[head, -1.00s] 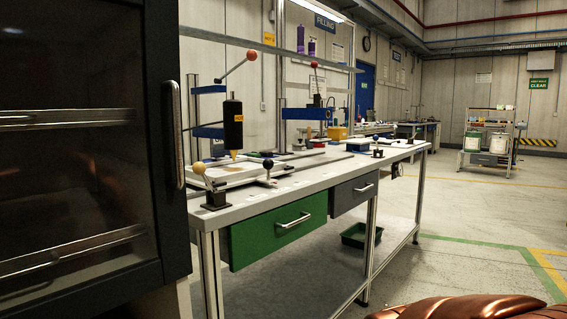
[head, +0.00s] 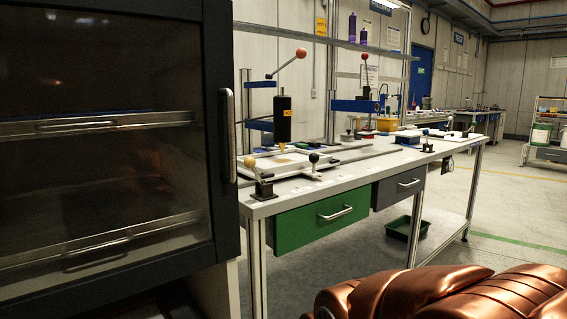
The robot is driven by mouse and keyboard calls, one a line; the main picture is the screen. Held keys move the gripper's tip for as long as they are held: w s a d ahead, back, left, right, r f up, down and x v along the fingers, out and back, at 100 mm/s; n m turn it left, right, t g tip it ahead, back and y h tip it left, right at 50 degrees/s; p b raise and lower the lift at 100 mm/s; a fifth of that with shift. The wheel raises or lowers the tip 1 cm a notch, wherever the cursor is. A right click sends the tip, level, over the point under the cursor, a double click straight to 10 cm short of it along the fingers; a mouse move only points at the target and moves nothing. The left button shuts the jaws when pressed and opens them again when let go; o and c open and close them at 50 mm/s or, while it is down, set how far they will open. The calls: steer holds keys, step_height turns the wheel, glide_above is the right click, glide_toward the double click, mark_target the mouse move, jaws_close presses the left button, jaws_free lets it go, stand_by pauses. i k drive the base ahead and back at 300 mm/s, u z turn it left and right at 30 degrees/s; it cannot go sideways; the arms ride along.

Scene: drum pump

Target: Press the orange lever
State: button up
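A lever with an orange-red ball knob (head: 301,53) rises at a slant above the press on the workbench (head: 258,206). Its rod runs down to the left. Under it a black cylinder (head: 282,122) with an orange label and an orange tip points down over a white framed fixture (head: 250,164). A second lever with a red ball knob (head: 364,57) stands upright farther back. A copper-coloured part of my own body fills the lower right. My gripper is not in view.
A dark glass-fronted cabinet (head: 222,250) with a vertical handle stands close on the left, beside the bench's near end. A green drawer (head: 318,219) and a grey drawer (head: 398,188) are shut. A dark green bin (head: 407,228) sits below. Open floor lies to the right.

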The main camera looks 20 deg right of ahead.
mark_target(301, 53)
steer(key=u, duration=1)
steer(key=k, duration=0.9)
steer(key=z, duration=1.4)
steer(key=i, duration=1)
